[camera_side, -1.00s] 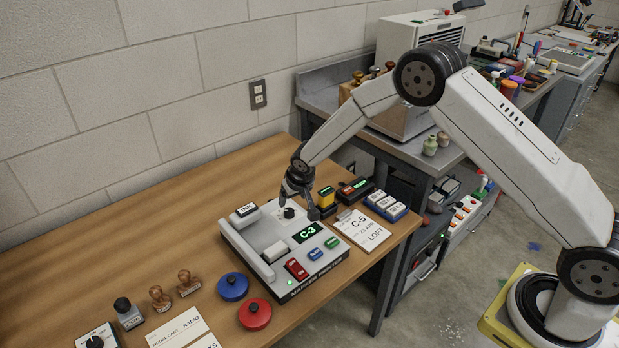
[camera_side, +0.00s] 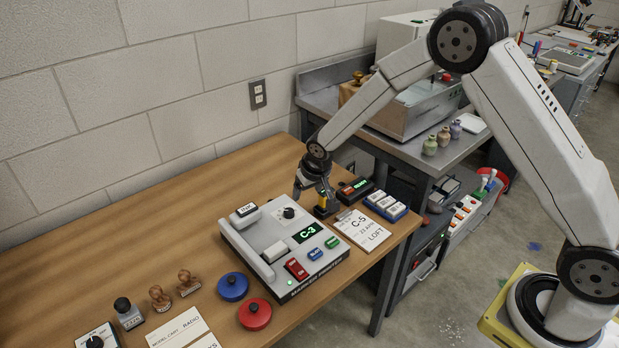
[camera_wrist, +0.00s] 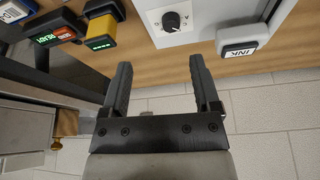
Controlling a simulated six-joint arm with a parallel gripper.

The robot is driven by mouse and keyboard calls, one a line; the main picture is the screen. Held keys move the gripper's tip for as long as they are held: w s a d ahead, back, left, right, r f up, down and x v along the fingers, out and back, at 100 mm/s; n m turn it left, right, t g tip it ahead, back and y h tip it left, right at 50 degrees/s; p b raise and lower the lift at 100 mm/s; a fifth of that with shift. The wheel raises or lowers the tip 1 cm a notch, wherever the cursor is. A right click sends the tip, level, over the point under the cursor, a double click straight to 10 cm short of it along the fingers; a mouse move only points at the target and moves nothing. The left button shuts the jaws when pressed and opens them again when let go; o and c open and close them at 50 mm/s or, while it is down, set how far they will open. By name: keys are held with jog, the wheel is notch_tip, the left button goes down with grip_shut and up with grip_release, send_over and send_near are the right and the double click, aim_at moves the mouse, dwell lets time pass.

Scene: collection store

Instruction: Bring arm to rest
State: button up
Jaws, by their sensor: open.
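My gripper (camera_side: 312,192) is open and empty in the side view, above the wooden table behind the grey machine. Its two fingers stand apart in the wrist view (camera_wrist: 161,75) with nothing between them. The grey marking machine (camera_side: 262,232) has a lit green C-3 display (camera_side: 307,232), a black knob (camera_side: 289,213), and red, blue and green buttons. The knob also shows in the wrist view (camera_wrist: 171,21), beyond the fingers. A small yellow-and-black device (camera_side: 325,207) stands close by my gripper and is partly hidden by it.
A C-5 LOFT card (camera_side: 362,230) and a tray of blue-and-white blocks (camera_side: 385,205) lie to the right. Blue (camera_side: 232,286) and red (camera_side: 254,314) round pads, stamps (camera_side: 160,297) and cards lie in front. A metal bench (camera_side: 455,150) with small jars stands behind. The table's left side is clear.

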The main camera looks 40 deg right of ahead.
jog(key=s+d+r, duration=0.1)
jog(key=s+r, duration=0.3)
jog(key=s, duration=0.8)
jog(key=s+d+r+n+g, duration=0.1)
jog(key=s+r, duration=0.3)
jog(key=s, duration=0.9)
jog(key=shift+s+r+n+y, duration=0.2)
jog(key=shift+r+n+y, duration=0.1)
jog(key=shift+r, duration=0.05)
